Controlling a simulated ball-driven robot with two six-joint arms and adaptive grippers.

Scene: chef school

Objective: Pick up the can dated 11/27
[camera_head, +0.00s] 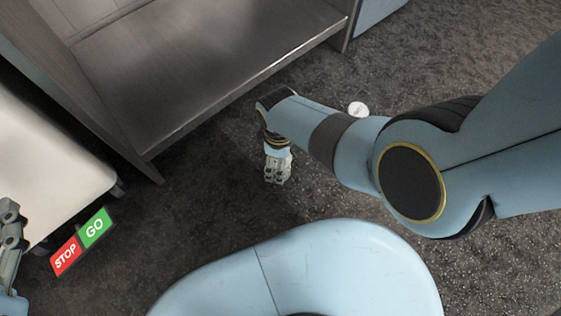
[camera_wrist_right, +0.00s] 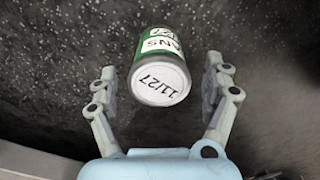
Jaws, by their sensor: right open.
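A can (camera_wrist_right: 161,68) with a green and white label shows in the right wrist view, its pale end marked 11/27 turned to the camera. My right gripper (camera_wrist_right: 163,92) is open, with one finger on each side of the can and a gap at both. In the head view my right gripper (camera_head: 278,172) hangs low over the floor, and I cannot make out a can at its fingers. A round white can end (camera_head: 358,109) lies beyond my right arm; its marking is too small to read. Part of my left gripper (camera_head: 10,225) shows at the left edge.
A grey metal table with a lower shelf (camera_head: 215,75) stands at the back left. A white-topped unit (camera_head: 50,160) is at the left, by a red and green STOP/GO sign (camera_head: 82,242).

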